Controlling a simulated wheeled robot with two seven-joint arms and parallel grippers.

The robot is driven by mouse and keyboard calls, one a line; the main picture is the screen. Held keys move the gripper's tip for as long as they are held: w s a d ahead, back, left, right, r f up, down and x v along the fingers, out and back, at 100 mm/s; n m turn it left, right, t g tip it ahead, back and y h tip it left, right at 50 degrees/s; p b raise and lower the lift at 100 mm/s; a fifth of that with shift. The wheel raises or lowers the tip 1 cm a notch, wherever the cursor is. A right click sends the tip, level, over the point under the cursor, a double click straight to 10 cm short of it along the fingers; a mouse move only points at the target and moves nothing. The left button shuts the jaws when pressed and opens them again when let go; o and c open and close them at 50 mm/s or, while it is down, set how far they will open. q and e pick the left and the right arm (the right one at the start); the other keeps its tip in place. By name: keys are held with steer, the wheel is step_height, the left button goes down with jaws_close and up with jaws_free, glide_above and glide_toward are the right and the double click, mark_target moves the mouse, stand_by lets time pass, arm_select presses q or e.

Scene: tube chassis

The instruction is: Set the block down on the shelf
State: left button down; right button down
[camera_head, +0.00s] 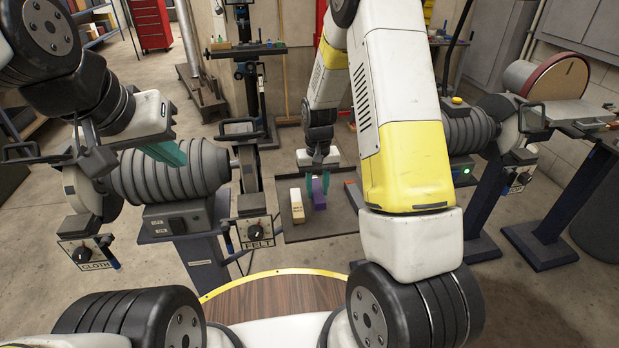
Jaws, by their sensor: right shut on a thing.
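My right gripper (318,184) reaches down in the middle of the view, with teal fingers around a purple block (319,199). It is shut on this block, which is at a dark flat shelf (312,234). I cannot tell whether the block touches the shelf. A cream block (297,206) stands on the shelf just left of the purple one. My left gripper (166,153) is up at the left, in front of a grey ribbed drum and away from the blocks. Its teal fingers overlap in this view, so their opening is unclear.
A reddish-orange block (353,192) is right of the purple one, partly hidden by my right arm. A grinding machine with a ribbed drum (170,172) and a FELT control box (256,233) stand left of the shelf. The front part of the shelf is clear.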

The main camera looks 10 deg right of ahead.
steer(key=shift+f, duration=1.3)
steer(key=shift+f, duration=0.15)
steer(key=c, duration=1.1)
jaws_free()
steer(key=shift+s, duration=0.1)
steer(key=shift+o, duration=0.2)
step_height(320, 180, up, 12)
step_height(320, 180, up, 7)
steer(key=t, duration=0.1)
glide_above(318, 191)
steer(key=s, duration=0.3)
steer(key=s+r+t+y, duration=0.1)
steer(key=s+r+t, duration=0.1)
steer(key=s+r, duration=0.5)
steer(key=s+r+t+y, duration=0.1)
steer(key=s+r+t, duration=0.2)
steer(key=s+r, duration=0.4)
steer(key=s, duration=0.6)
steer(key=shift+d, duration=0.25)
